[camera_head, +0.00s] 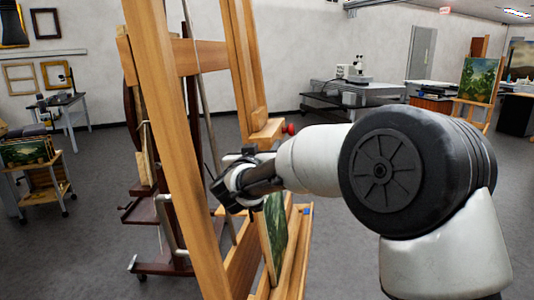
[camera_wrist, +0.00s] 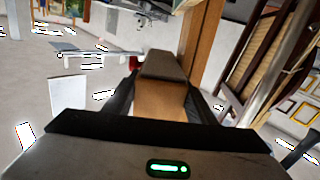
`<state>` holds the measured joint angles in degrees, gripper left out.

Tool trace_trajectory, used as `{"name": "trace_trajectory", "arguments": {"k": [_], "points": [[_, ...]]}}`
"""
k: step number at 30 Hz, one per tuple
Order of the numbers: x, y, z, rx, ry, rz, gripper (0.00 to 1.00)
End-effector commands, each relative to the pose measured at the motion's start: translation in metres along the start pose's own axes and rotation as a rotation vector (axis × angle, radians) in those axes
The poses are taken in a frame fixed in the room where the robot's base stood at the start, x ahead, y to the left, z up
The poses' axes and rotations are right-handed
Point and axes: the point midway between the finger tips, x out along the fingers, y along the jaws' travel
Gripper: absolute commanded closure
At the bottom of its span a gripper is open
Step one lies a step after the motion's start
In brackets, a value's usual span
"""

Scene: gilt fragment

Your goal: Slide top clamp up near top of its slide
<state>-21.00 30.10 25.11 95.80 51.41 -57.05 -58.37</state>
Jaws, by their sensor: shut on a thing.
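The easel's top clamp (camera_head: 267,131) is a light wooden block with a red knob (camera_head: 290,128), on the upright slide (camera_head: 243,60) of the large wooden easel. In the wrist view the clamp's wooden block (camera_wrist: 160,101) with a brown pad (camera_wrist: 166,66) lies between the two dark fingers. My gripper (camera_wrist: 160,108) is shut on this block. The slide's top end is out of the head view.
A small green painting (camera_head: 275,235) stands on the easel's lower ledge, below my arm. The easel's front post (camera_head: 178,150) and a thin rod are close to my gripper. A dark easel (camera_head: 165,208) stands behind. Open grey floor lies further back.

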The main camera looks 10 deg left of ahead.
Motion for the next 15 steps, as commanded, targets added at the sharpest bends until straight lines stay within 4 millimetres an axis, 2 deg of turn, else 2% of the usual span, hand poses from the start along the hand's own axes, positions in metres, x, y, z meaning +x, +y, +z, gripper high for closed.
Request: {"name": "trace_trajectory", "arguments": {"k": [1,3,9,15], "points": [[-0.001,0.001,-0.037,0.002,0.019,-0.001,0.90],[-0.001,0.001,-0.055,0.002,0.020,-0.001,0.90],[-0.001,0.001,-0.094,0.001,0.020,0.000,0.90],[-0.001,0.001,-0.111,0.002,0.019,0.000,0.90]]}}
